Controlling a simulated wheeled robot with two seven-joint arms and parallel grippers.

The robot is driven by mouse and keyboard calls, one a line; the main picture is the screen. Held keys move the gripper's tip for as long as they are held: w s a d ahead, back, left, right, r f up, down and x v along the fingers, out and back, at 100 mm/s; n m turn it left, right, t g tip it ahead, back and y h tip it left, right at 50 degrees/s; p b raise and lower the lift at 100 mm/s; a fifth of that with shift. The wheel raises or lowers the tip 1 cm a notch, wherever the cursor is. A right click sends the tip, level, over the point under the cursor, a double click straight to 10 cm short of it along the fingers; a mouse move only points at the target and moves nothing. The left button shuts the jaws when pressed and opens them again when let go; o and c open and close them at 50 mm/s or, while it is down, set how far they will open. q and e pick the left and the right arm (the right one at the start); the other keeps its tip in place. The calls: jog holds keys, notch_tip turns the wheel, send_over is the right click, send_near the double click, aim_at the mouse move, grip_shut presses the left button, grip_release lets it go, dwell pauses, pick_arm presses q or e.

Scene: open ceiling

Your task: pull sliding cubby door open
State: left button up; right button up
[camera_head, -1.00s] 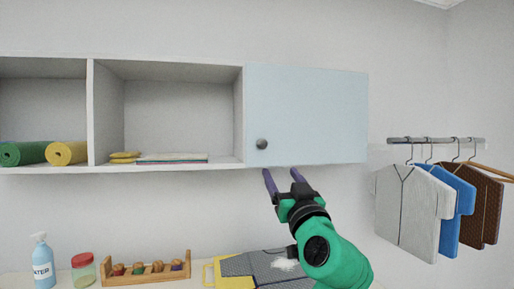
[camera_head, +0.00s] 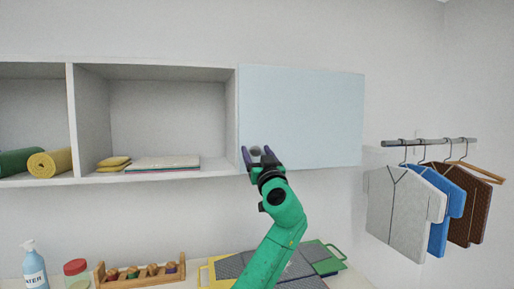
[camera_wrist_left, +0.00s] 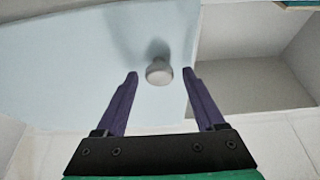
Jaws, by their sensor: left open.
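The light blue sliding cubby door (camera_head: 310,115) covers the right part of the white wall cubby. Its round grey knob (camera_head: 255,151) is near the door's lower left corner. My left gripper (camera_head: 256,150) is open at the knob, with one purple finger on each side of it. In the left wrist view, the knob (camera_wrist_left: 159,73) shows between the two fingertips (camera_wrist_left: 160,74), with a gap on both sides. I see no contact with it. The door's left edge lies beside the open middle compartment.
The open middle compartment (camera_head: 152,115) holds yellow folded items (camera_head: 113,163) and a flat stack (camera_head: 162,163). Rolled mats (camera_head: 50,163) lie in the left one. Shirts hang on a rail (camera_head: 430,142) at right.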

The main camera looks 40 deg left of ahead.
pick_arm(q)
jog(key=shift+a+f, duration=0.1)
jog(key=shift+f, duration=0.05)
grip_shut()
dwell(1.3)
